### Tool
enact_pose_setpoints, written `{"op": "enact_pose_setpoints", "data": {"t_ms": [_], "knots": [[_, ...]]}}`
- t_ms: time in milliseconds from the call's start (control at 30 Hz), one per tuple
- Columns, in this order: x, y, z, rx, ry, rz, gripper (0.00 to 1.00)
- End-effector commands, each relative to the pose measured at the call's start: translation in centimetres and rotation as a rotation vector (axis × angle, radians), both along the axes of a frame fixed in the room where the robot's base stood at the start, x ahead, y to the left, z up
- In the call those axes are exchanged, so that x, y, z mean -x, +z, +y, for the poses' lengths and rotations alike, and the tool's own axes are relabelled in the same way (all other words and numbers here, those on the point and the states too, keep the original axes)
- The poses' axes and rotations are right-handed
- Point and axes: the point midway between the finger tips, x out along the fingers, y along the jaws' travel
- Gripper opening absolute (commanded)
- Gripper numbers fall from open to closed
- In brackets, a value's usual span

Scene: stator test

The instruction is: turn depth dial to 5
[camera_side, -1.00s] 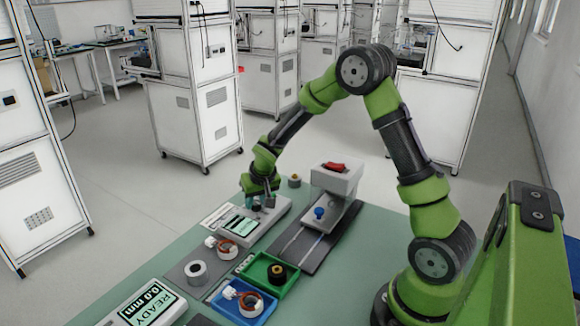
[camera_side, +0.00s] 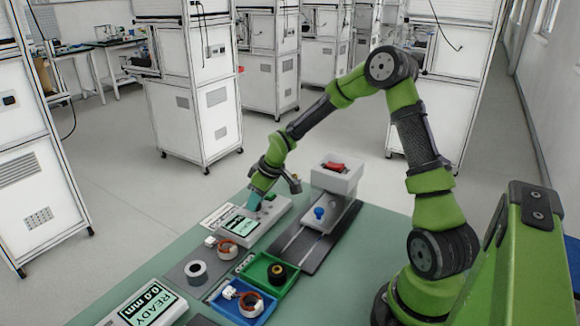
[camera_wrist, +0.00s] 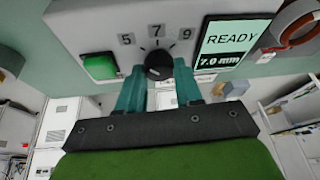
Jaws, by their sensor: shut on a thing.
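The depth dial (camera_wrist: 158,66) is a round black knob on a light grey box (camera_wrist: 80,20), with marks 5, 7 and 9 around it. The box's display (camera_wrist: 222,46) reads READY and 7.0 mm. The dial's pointer appears to face the 7. My gripper (camera_wrist: 160,76) has its teal fingers on either side of the dial, shut on it. In the side view, my gripper (camera_side: 255,200) reaches down at a tilt onto the box (camera_side: 262,228), and it hides the dial there.
A green button (camera_wrist: 98,66) sits left of the dial. In the side view, a grey stand with a red top (camera_side: 336,168) and blue knob is to the right. A green tray (camera_side: 252,272), a blue tray (camera_side: 222,306) and another READY display (camera_side: 150,303) are nearer.

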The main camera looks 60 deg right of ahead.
Motion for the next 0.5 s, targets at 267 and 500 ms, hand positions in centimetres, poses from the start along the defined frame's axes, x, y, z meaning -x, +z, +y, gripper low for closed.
{"op": "enact_pose_setpoints", "data": {"t_ms": [267,500], "knots": [[0.07,0.00,0.07,-0.002,0.043,0.004,0.05],[0.09,0.00,0.09,-0.003,0.045,0.004,0.04]]}}
